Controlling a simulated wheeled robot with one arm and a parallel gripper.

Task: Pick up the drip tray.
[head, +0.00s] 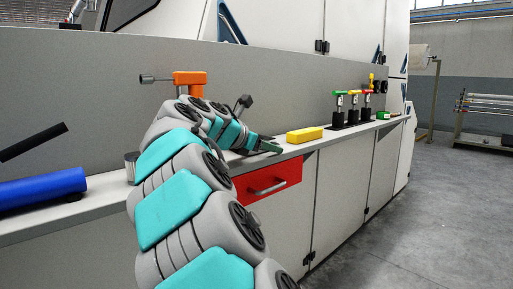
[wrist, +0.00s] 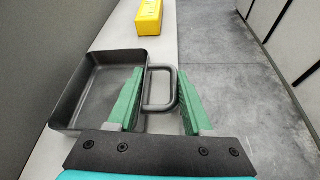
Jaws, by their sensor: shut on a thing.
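The drip tray is a shallow dark grey rectangular pan (wrist: 70,112) with a loop handle (wrist: 174,90) on its right side in the wrist view. It lies on the pale ledge. In the head view my gripper (head: 270,147) is low over the ledge, and my arm hides most of the tray.
A yellow block (head: 304,135) lies on the narrow ledge (head: 345,134) just beyond my gripper. Further along stand several black-based levers (head: 352,108). A red drawer (head: 268,182) is below. A blue roll (head: 42,188) and an orange tool (head: 189,78) are left. Grey floor is open at right.

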